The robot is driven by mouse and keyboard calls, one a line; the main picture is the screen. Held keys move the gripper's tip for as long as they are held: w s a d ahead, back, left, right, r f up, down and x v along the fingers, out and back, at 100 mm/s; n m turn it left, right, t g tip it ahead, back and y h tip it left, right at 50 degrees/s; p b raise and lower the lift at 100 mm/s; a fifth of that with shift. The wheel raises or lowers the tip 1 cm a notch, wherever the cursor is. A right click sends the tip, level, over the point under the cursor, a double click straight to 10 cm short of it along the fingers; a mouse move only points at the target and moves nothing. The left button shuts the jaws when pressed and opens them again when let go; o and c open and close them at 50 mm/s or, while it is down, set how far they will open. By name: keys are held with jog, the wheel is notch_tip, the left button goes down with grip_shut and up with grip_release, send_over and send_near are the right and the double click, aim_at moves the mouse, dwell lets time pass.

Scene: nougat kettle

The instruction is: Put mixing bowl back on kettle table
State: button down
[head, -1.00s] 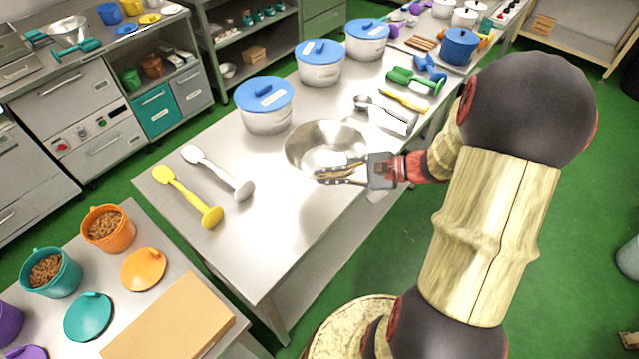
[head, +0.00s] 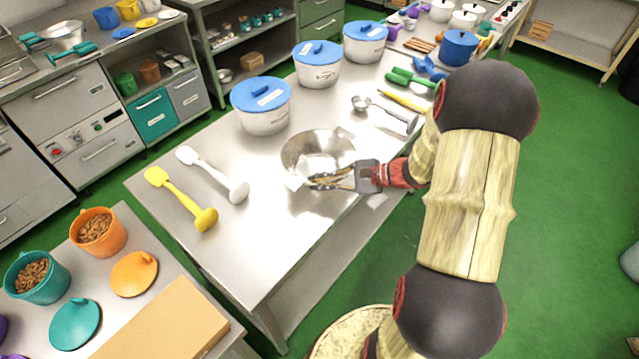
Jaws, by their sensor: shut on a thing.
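My gripper (head: 318,182) comes from the right and is shut on the bowl's near rim. The fingers hide part of that rim.
White pots with blue lids (head: 262,105) stand behind the bowl. A white paddle (head: 213,175) and a yellow paddle (head: 182,200) lie to its left. Scoops (head: 385,112) lie behind right. A lower table with an orange bucket (head: 98,232) stands at lower left.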

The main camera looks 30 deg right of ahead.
jog(key=c, duration=2)
grip_release()
jog(key=shift+o, duration=0.2)
jog(key=shift+s+d+r, duration=0.15)
jog(key=p+v, duration=0.3)
jog(key=v, duration=0.8)
jog(key=s+a+r+n+g+h, duration=0.25)
jog(key=a+r+n+g, duration=0.2)
jog(key=a, duration=0.35)
jog(key=s+a+r+n+g+h, duration=0.1)
jog(key=s+a+r+n+g, duration=0.3)
jog(key=a, duration=0.4)
jog(key=s+a+r+n+t+h, duration=0.4)
jog(key=s+r+n+t+h, duration=0.1)
jog(key=r+n, duration=0.4)
jog(key=shift+s+n+h, duration=0.55)
jog(key=shift+s+h, duration=0.1)
jog(key=shift+h, duration=0.2)
